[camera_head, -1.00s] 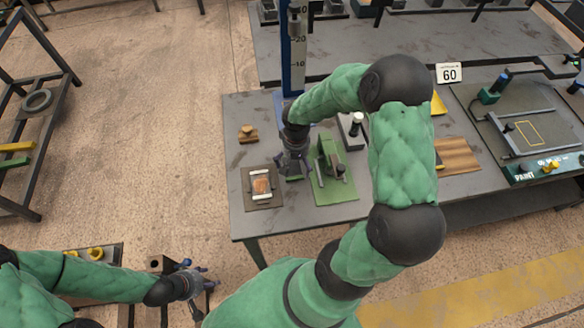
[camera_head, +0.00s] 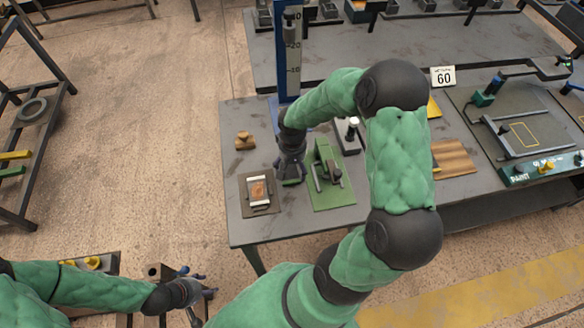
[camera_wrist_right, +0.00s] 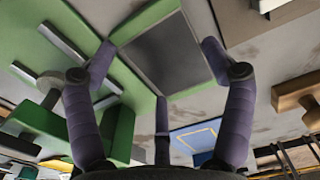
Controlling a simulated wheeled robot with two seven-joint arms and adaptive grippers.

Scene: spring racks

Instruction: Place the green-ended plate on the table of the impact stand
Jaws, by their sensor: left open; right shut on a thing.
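My right gripper (camera_head: 290,172) is above the grey bench, between the picture-bearing fixture and the green clamp fixture. In the right wrist view its fingers (camera_wrist_right: 163,80) are shut on the green-ended plate (camera_wrist_right: 168,52), dark grey with pale green strips at its ends. In the head view the plate is mostly hidden. The impact stand (camera_head: 289,70) is a blue column with a height scale, behind the gripper. A blue table with a yellow outline (camera_wrist_right: 193,137), apparently the stand's, lies apart from the plate in the wrist view. My left gripper (camera_head: 194,290) is open and empty at lower left.
The green clamp fixture (camera_head: 328,178) is close right of my right gripper. The picture-bearing fixture (camera_head: 257,205) and a wooden block (camera_head: 245,141) are on its left. A paint station (camera_head: 540,168) is at the far right. The bench's front-left corner (camera_head: 238,236) is bare.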

